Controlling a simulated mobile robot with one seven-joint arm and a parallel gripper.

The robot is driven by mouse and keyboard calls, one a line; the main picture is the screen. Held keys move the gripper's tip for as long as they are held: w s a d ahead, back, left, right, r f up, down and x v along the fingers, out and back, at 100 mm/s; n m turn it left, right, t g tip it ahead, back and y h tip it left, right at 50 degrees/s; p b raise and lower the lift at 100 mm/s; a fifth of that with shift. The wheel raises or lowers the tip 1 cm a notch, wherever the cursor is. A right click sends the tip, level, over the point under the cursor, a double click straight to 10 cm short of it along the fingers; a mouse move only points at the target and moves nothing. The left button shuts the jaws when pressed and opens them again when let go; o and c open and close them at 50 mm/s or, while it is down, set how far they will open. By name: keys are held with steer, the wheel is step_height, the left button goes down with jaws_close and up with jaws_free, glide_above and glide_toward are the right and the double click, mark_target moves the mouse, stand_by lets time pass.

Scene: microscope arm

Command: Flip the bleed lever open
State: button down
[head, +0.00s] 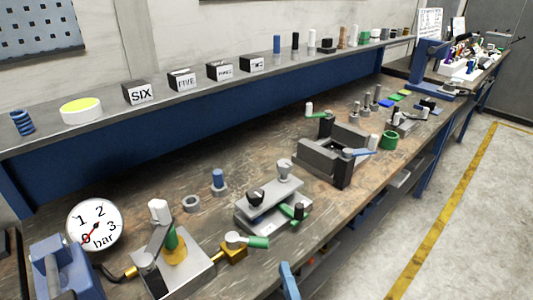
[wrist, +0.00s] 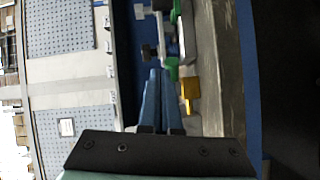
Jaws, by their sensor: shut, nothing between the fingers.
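A lever with a green grip (head: 258,242) and a pale round hub sits on a brass block (head: 233,255) beside a pump-like unit (head: 175,272); it looks like the bleed lever. The grip points right, toward the bench's front edge. A dial gauge marked bar (head: 95,225) stands at left, its red needle near 0. In the wrist view, my gripper (wrist: 158,73) has its blue fingers together and empty. A green part (wrist: 171,69) and a brass-yellow part (wrist: 190,90) show just beyond and right of the tips; I cannot tell whether they touch. In the head view, a blue fingertip (head: 289,280) shows at the bottom edge.
A grey vise-like fixture (head: 272,205) with knobs stands right of the lever. A dark clamp frame (head: 335,152) is farther back. A grey ring (head: 191,203) and a blue-topped peg (head: 218,182) stand behind. The floor (head: 460,200) at right is clear.

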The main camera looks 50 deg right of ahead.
steer(key=s+d, duration=0.2)
steer(key=s, duration=0.2)
steer(key=shift+s+d+f, duration=0.15)
steer(key=shift+d+f, duration=0.05)
steer(key=shift+d, duration=0.2)
steer(key=shift+a, duration=0.1)
steer(key=w+a+r+m+t+p, duration=0.1)
steer(key=w+a+r+m+t, duration=0.25)
steer(key=r, duration=0.65)
steer(key=w+a+r+m+p, duration=0.1)
steer(key=w+a+r+m, duration=0.1)
steer(key=w+a+r, duration=0.6)
steer(key=w+a+r+m+t+p, duration=0.1)
steer(key=w+r+m+t, duration=0.3)
steer(key=r, duration=0.8)
steer(key=s+a+r+t+y+p, duration=0.1)
steer(key=a+r+t+y, duration=0.1)
steer(key=a+r, duration=0.4)
steer(key=s+a+r+t+y+p, duration=0.1)
steer(key=a+r+y, duration=0.4)
steer(key=r, duration=0.8)
steer(key=s+a+r+t+y+p, duration=0.1)
steer(key=s+a+r+t+y, duration=0.1)
steer(key=a+r, duration=0.6)
steer(key=shift+s+a+r+n+t+y, duration=0.4)
steer(key=shift+s+r+y, duration=0.25)
steer(key=shift+r, duration=0.3)
